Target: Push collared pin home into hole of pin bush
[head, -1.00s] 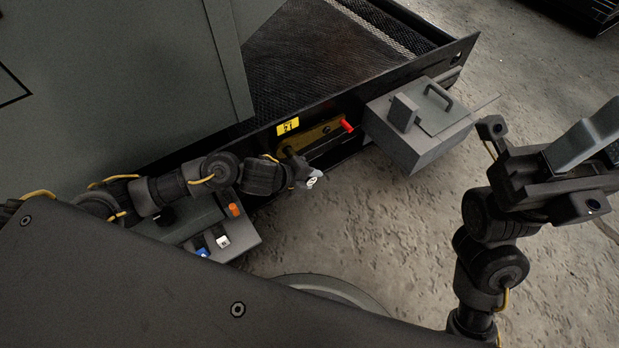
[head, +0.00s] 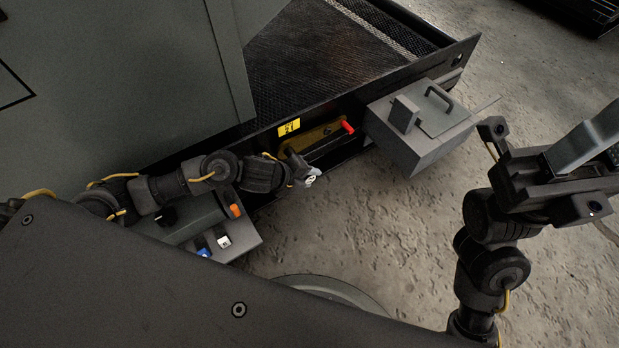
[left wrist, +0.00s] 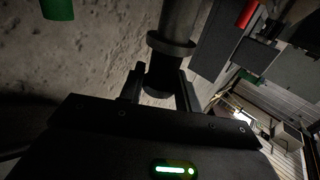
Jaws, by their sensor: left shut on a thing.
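My left gripper (head: 307,180) is shut on the collared pin (left wrist: 182,18) beside the open drawer-like enclosure. In the left wrist view the gripper (left wrist: 160,92) has one finger on each side of the dark pin's near end. The pin's ring collar stands beyond the fingertips, and its far part runs out of the top of the picture. I cannot make out the pin bush or its hole, so I cannot tell how deep the pin sits.
A brass plate with a red-tipped lever (head: 347,127) and a yellow label (head: 289,127) are on the enclosure's front wall. A grey lidded box (head: 425,125) stands at its right. A control box (head: 222,238) is below my left arm. Open floor lies between the arms.

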